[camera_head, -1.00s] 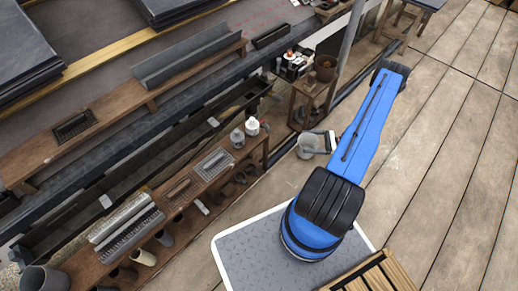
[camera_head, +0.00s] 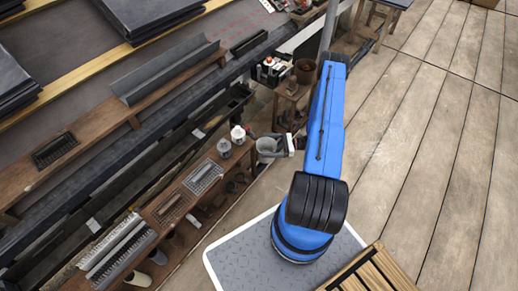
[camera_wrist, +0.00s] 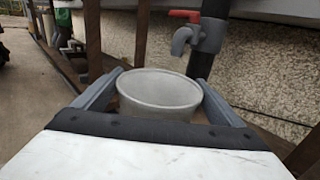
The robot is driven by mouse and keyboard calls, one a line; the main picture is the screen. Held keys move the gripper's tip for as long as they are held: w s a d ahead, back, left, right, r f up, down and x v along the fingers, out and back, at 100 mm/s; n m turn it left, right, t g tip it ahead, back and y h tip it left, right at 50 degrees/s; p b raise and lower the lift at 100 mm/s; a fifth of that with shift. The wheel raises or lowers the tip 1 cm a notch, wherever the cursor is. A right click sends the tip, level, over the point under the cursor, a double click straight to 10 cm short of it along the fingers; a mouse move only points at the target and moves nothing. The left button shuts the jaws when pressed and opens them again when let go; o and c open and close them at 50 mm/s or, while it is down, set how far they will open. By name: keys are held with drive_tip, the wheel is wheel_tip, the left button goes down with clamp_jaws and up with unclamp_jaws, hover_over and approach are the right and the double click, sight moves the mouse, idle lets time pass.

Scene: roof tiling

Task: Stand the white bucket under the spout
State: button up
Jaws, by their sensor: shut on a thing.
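The white bucket (camera_wrist: 160,91) shows upright and empty in the wrist view, between the two fingers of my gripper (camera_wrist: 168,88). My gripper is shut on it. In the head view the bucket (camera_head: 267,147) is a pale cup shape at the end of my arm, beside the long wooden bench. The grey spout (camera_wrist: 183,40) with a red handle (camera_wrist: 184,14) comes off a dark pipe in the wrist view, beyond and above the bucket's rim, a little to the right. Whether the bucket touches any surface below is hidden.
The low wooden bench (camera_head: 147,222) carries trays, a white bottle (camera_head: 238,134) and a grey container (camera_head: 224,148) just left of the bucket. A small wooden stand (camera_head: 290,103) with a brown pot (camera_head: 305,71) is behind it. Open plank floor (camera_head: 430,150) lies to the right.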

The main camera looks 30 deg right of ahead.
sight(260, 148)
drive_tip(key=x, duration=0.4)
drive_tip(key=shift+a+f, duration=0.1)
drive_tip(key=shift+f, duration=0.65)
drive_tip(key=shift+f, duration=0.1)
drive_tip(key=o, duration=1.3)
drive_tip(key=shift+s+d, duration=0.15)
drive_tip(key=shift+d, duration=0.25)
drive_tip(key=v, duration=1.1)
